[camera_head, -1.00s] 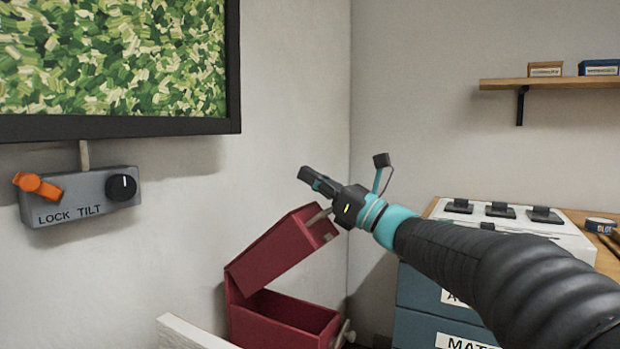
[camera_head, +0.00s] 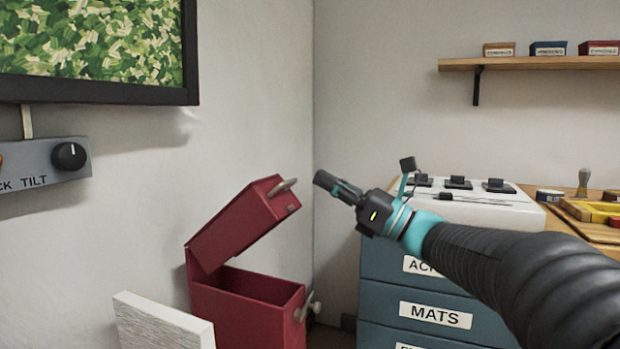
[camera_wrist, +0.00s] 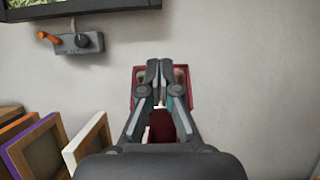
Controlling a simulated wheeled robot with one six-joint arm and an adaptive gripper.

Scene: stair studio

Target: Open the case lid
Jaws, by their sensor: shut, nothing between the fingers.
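The dark red case (camera_head: 236,317) stands against the wall, left of the blue drawers in the head view. Its lid (camera_head: 235,232) is raised and tilted up at a slant, with a gap between it and the box. A pale handle (camera_head: 285,187) sticks out from the lid's upper end, and another pale knob (camera_head: 309,308) is on the box's front. My gripper (camera_head: 325,182) is shut and empty, to the right of the lid's upper end and apart from it. In the wrist view my gripper (camera_wrist: 159,66) covers much of the case; a red part of the lid (camera_wrist: 141,76) shows behind the fingers.
Blue drawers (camera_head: 433,284) with a white switch panel (camera_head: 505,214) on top stand at the right. A grey lock-and-tilt control box (camera_head: 40,165) hangs on the left wall. Several frames (camera_wrist: 88,143) lean at the lower left in the wrist view. A shelf (camera_head: 540,63) is at upper right.

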